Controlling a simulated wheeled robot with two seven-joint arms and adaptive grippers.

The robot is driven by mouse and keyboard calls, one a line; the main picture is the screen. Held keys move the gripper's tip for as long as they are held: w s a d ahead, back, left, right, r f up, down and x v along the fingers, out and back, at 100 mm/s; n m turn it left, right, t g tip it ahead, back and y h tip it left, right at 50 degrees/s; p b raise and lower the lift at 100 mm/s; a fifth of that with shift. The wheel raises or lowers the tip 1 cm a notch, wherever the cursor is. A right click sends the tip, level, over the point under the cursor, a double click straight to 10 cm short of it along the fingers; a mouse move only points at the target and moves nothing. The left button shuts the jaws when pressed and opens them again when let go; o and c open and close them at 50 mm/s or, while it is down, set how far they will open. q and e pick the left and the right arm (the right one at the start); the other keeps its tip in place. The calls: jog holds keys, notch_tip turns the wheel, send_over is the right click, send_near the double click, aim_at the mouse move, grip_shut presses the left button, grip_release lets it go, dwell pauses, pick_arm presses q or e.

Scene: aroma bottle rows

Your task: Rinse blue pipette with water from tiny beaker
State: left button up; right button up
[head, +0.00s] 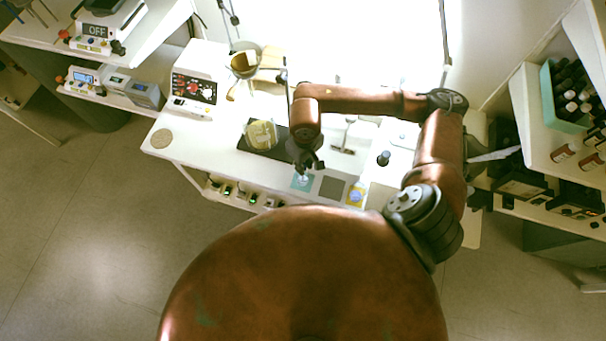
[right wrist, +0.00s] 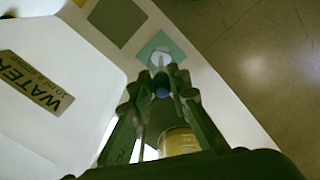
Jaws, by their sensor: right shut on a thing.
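My right gripper (head: 306,168) is over the front of the white bench in the head view. In the right wrist view, its fingers (right wrist: 162,92) are shut on the blue pipette (right wrist: 162,87), of which only a small blue part shows between them. Beyond the fingertips is a teal square (right wrist: 152,45) with a small, round, whitish vessel (right wrist: 161,58) on it, probably the tiny beaker. The pipette's tip lines up with this vessel; I cannot tell whether it is inside. The teal square (head: 302,182) also shows below the gripper in the head view. My left gripper is out of view.
A white container labelled WATER (right wrist: 35,82) is close on the left in the wrist view. An amber vessel (right wrist: 178,141) is near the gripper.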

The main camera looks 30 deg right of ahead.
dwell(0.4)
jog(key=shift+r+p, duration=1.1)
jog(key=shift+r, duration=2.6)
